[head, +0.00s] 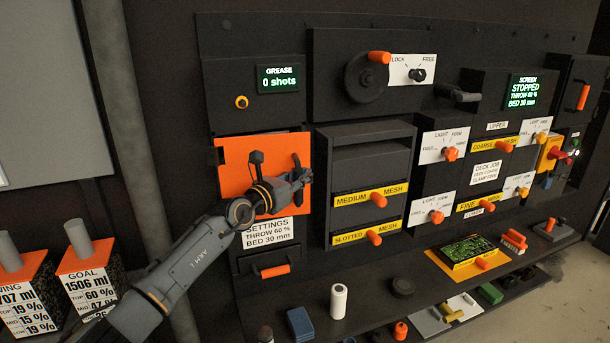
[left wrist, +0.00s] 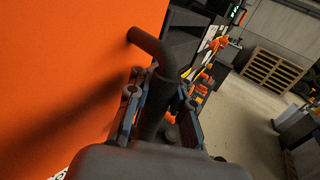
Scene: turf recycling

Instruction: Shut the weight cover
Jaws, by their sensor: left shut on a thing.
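An orange panel (head: 232,150), which looks like the weight cover, is at the left of the dark machine front, above the settings label. It fills the left of the left wrist view (left wrist: 60,70). A dark bent handle (left wrist: 152,45) stands out from it. My left gripper (head: 298,180) is in front of the panel's right half and shut on this handle; in the left wrist view its fingers (left wrist: 160,100) are on both sides of the bar. The gripper hides part of the panel and handle in the head view. I cannot tell how far the panel stands open. My right gripper is not in view.
A grease display (head: 279,78) is above the panel and an orange-handled drawer (head: 272,271) below. Mesh slots (head: 372,150) are just right. A shelf (head: 365,305) below holds a white cylinder (head: 338,302) and a blue block (head: 300,322). Weight-like bins (head: 85,275) stand lower left.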

